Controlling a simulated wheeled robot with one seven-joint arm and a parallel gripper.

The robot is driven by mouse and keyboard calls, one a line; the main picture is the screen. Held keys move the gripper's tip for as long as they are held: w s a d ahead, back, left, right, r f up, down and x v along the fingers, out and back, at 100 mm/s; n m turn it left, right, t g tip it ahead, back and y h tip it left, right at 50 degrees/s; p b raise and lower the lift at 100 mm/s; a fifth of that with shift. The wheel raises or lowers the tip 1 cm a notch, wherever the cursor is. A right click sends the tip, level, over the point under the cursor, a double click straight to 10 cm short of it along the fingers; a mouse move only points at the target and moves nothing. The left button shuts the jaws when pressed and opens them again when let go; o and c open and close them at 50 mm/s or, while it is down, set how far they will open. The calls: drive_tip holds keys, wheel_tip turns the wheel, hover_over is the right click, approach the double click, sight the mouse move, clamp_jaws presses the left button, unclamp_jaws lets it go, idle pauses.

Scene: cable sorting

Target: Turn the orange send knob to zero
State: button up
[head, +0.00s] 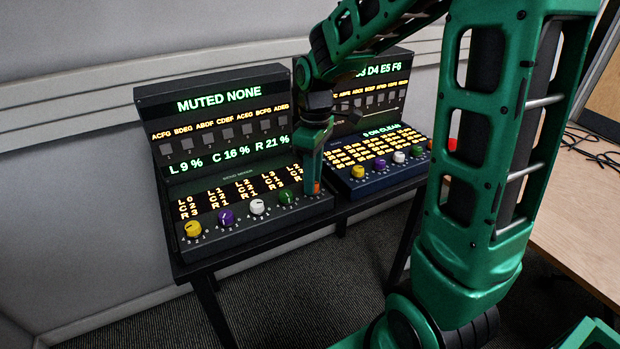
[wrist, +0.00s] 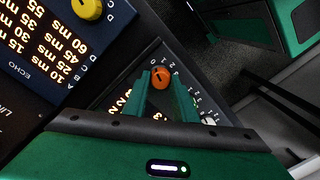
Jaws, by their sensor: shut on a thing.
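The orange send knob (wrist: 160,77) is at the end of the knob row on the front panel of the left console (head: 250,214). In the wrist view it sits between my gripper's two green fingertips (wrist: 161,82); a dark pointer line shows on its face and small white scale digits surround it. I cannot tell surely which digit the line points at. In the head view my gripper (head: 313,181) reaches down at the right end of this console, shut on the knob, which is mostly hidden there with a bit of orange (head: 316,188) showing.
Yellow (head: 193,229), purple (head: 226,217), white (head: 257,207) and green (head: 287,197) knobs line the same panel. A second console (head: 385,160) with its own knobs stands close to the right. Both sit on a dark table. A wooden desk (head: 575,205) with loose cables is at the right.

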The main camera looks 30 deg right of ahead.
drive_tip(key=shift+w+d, duration=0.1)
drive_tip(key=o, duration=1)
drive_tip(key=r, duration=1)
drive_tip(key=shift+w+d+r, duration=0.2)
drive_tip(key=shift+r, duration=0.15)
drive_tip(key=s+d+f+m, duration=0.2)
drive_tip(key=s+d+m, duration=0.1)
drive_tip(key=s, duration=0.5)
drive_tip(key=s+d+f+m, duration=0.2)
drive_tip(key=s+d+m, duration=0.1)
drive_tip(key=s+m, duration=0.3)
drive_tip(key=s+d+f+m, duration=0.2)
drive_tip(key=s+m, duration=0.3)
drive_tip(key=s, duration=0.5)
drive_tip(key=shift+s+d+f, duration=0.2)
drive_tip(key=shift+d+f, duration=0.2)
drive_tip(key=shift+d, duration=0.3)
